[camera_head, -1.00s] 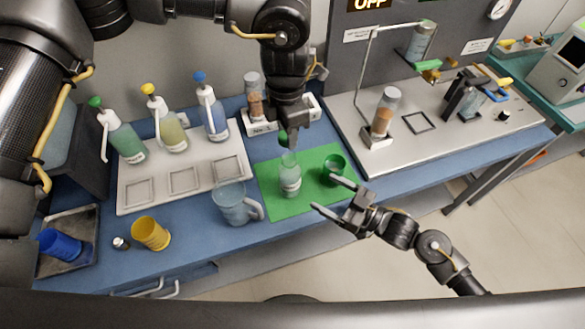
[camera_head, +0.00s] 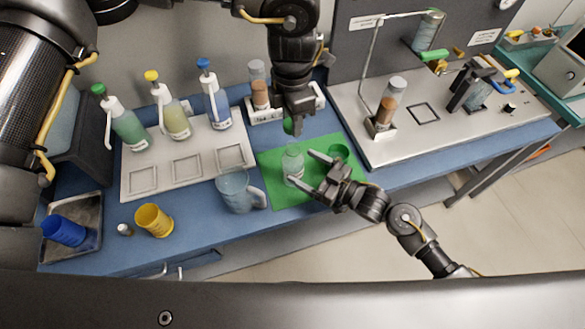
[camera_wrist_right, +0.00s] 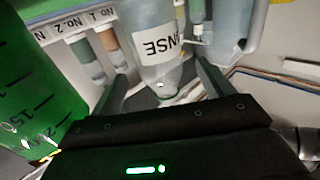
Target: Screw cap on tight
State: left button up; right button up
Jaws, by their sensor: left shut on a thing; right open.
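A clear bottle (camera_head: 291,163) with a pale label stands upright on the green mat (camera_head: 275,198). My left gripper (camera_head: 293,112) comes down from above, shut on a green cap (camera_head: 291,127). The cap is over the bottle's mouth; whether they touch I cannot tell. My right gripper (camera_head: 301,170) is open, low over the mat at the bottle's right side, fingertips pointing at it. In the right wrist view, a translucent bottle with a label ending in "NSE" (camera_wrist_right: 155,45) shows between the open fingers (camera_wrist_right: 165,85). Its contact with them is unclear.
A green cup (camera_head: 339,153) stands close behind my right gripper; it looms at left in the right wrist view (camera_wrist_right: 28,100). A clear jug (camera_head: 235,190) stands left of the mat. A vial rack (camera_head: 265,115) is behind. A yellow cup (camera_head: 153,220) is farther left.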

jog(key=shift+x, duration=2.1)
jog(key=c, duration=1.5)
pick_arm(q)
send_over(293, 150)
jog(key=shift+f, duration=2.5)
jog(key=shift+f, duration=0.15)
jog(key=shift+w+f, duration=0.1)
jog(key=shift+f, duration=0.65)
jog(key=shift+f, duration=0.55)
